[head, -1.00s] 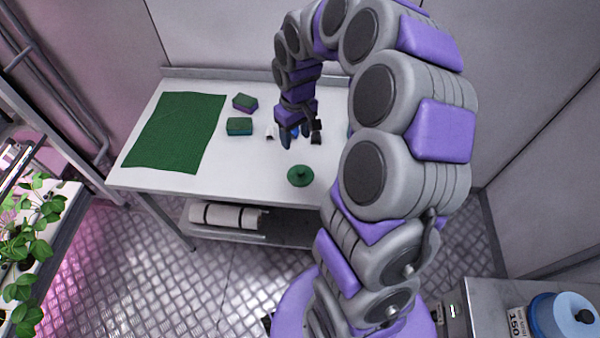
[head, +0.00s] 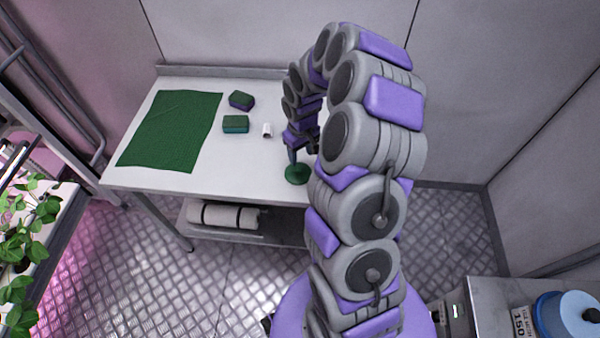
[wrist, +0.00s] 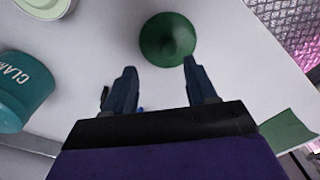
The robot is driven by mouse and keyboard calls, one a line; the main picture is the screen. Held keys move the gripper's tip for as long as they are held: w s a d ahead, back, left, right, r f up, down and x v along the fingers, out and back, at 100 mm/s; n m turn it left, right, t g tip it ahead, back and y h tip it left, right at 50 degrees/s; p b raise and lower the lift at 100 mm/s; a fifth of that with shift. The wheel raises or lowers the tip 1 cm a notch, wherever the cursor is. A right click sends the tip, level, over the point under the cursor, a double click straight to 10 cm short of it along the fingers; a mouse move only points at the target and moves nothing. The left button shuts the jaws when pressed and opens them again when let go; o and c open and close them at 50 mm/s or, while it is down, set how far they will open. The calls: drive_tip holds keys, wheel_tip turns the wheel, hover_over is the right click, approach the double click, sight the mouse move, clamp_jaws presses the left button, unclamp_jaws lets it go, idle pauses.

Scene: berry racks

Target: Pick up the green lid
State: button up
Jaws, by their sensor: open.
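The green lid (head: 297,174) is round with a small knob and lies on the white table near its front edge. In the wrist view the lid (wrist: 167,38) lies just beyond the fingertips, nearer the right finger. My gripper (wrist: 158,66) is open and empty, its two dark fingers apart. In the head view my gripper (head: 292,158) is low by the lid, partly hidden by my arm. I cannot tell whether a finger touches the lid.
The white table (head: 235,165) holds a green cloth (head: 172,130), two sponges (head: 236,124) (head: 242,100) and a small white item (head: 267,130). A teal container (wrist: 22,90) and a pale round container (wrist: 45,8) stand left in the wrist view. Table around the lid is clear.

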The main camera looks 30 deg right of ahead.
sight(298, 167)
drive_tip(key=shift+a+f, duration=0.7)
wheel_tip(298, 167, down, 4)
drive_tip(key=shift+s+f+b, duration=0.1)
drive_tip(key=shift+f+b, duration=0.05)
drive_tip(key=shift+b, duration=0.75)
drive_tip(key=shift+d+f, duration=0.1)
drive_tip(key=shift+d, duration=0.1)
drive_tip(key=shift+a, duration=0.3)
drive_tip(key=c, duration=0.5)
drive_tip(key=shift+d, duration=0.2)
clamp_jaws()
